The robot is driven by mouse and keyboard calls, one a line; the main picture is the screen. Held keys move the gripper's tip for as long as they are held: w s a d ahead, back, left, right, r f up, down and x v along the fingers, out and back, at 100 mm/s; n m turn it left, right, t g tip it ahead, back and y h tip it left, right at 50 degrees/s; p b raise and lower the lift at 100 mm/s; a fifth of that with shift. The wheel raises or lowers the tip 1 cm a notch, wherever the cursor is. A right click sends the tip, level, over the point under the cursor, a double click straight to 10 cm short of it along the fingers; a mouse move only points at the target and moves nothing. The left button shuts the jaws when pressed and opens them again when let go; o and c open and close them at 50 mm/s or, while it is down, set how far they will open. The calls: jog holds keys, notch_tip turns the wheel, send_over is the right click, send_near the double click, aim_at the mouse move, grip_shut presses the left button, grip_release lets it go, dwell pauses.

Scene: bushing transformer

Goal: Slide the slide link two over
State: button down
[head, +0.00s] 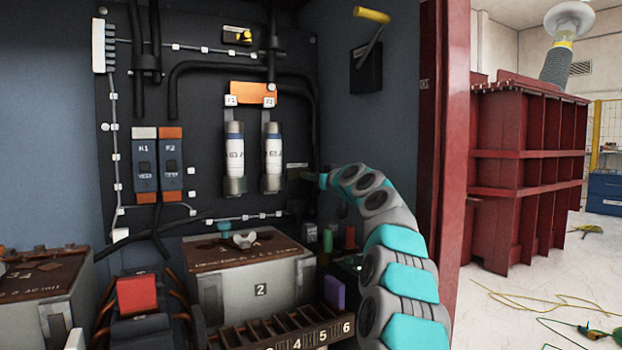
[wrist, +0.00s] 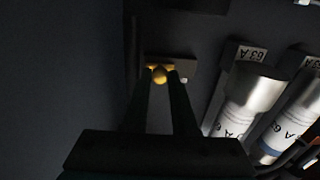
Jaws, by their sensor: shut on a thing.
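In the wrist view a small brass knob (wrist: 159,75) sits on a flat brownish plate (wrist: 187,68) on the dark panel; I take it to be the slide link, but no number is readable. My gripper (wrist: 160,80) is shut on this knob, with a dark finger on each side. In the head view my gripper (head: 323,181) is at the panel's lower right, beside a small dark plate (head: 296,172). The knob itself is hidden there, and my arm covers the area to the right.
Two white fuses (head: 273,158) stand upright just left of my gripper, with black cables around them. Below are a grey box marked 2 (head: 261,290) and a numbered rack (head: 300,335). A yellow-handled lever (head: 371,15) is on the right wall.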

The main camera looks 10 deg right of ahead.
jog(key=shift+d+r, duration=0.1)
jog(key=c, duration=0.7)
grip_release()
jog(key=b+v, duration=0.2)
jog(key=v, duration=0.5)
jog(key=shift+s+d, duration=0.2)
jog(key=shift+s, duration=0.15)
jog(key=shift+s, duration=0.1)
